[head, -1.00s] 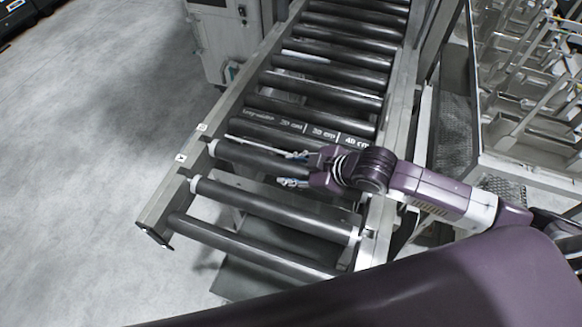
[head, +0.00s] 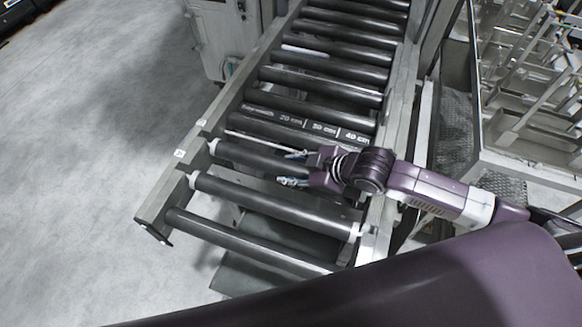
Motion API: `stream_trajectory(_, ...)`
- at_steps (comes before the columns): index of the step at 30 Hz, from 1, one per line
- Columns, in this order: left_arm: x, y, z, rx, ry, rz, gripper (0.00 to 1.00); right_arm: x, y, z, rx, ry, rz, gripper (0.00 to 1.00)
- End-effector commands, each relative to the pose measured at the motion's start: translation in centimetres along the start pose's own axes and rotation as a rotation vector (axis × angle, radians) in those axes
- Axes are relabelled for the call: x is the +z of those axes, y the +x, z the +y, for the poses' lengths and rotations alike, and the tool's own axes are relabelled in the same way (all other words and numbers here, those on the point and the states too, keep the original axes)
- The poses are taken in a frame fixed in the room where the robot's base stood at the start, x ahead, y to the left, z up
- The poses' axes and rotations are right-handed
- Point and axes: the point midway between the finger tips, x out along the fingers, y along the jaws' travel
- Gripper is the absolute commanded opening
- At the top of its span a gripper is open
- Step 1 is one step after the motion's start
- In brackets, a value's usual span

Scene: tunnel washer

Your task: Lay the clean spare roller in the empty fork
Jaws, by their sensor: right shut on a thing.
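My right gripper (head: 292,168) reaches in from the right over the conveyor. Its two fingers lie on either side of a dark roller (head: 252,158), shut on it. This roller has a white left end (head: 213,146) at the left rail, lined up with its neighbours. Its right end is hidden under my gripper and arm. I cannot tell whether its ends rest in the fork slots, and no fork shows plainly empty. My left gripper is not in view.
The conveyor's left rail (head: 168,186) carries several other dark rollers. The roller in front (head: 270,201) has white ends, and a roller behind (head: 305,127) bears centimetre marks. A metal rack (head: 530,140) stands at the right. The floor (head: 80,170) at left is clear.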

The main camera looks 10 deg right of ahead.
Motion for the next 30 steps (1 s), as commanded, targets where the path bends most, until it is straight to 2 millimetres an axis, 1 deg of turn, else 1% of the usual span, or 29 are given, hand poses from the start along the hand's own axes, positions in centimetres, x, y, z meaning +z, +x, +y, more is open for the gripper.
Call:
stream_trajectory(2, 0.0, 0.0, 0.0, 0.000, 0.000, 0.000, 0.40, -0.4, -0.1, 0.2, 0.004, -0.002, 0.008, 0.00)
stream_trajectory(3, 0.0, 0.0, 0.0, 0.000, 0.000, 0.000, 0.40, -0.4, -0.1, 0.2, 0.004, -0.002, 0.008, 0.40)
stream_trajectory(7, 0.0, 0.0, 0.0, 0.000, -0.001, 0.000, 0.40, -0.3, -0.1, 0.1, 0.003, -0.001, 0.006, 0.54)
stream_trajectory(8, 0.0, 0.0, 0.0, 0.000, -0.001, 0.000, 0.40, -0.2, -0.1, 0.1, 0.003, -0.001, 0.005, 0.56)
stream_trajectory(13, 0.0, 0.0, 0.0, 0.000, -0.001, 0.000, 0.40, -0.1, 0.0, 0.1, 0.001, -0.001, 0.003, 0.56)
stream_trajectory(15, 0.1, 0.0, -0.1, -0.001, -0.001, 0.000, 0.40, 0.3, 0.0, -0.1, -0.003, 0.001, -0.006, 0.56)
stream_trajectory(19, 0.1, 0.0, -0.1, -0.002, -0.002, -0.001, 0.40, 0.2, -0.5, 0.0, -0.001, 0.001, -0.005, 0.56)
stream_trajectory(23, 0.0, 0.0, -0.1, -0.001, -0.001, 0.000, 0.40, 0.2, -2.2, 0.0, 0.001, -0.002, -0.003, 0.56)
stream_trajectory(30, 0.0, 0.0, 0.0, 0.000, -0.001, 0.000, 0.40, 0.1, -6.7, 0.1, 0.002, -0.003, -0.003, 0.56)
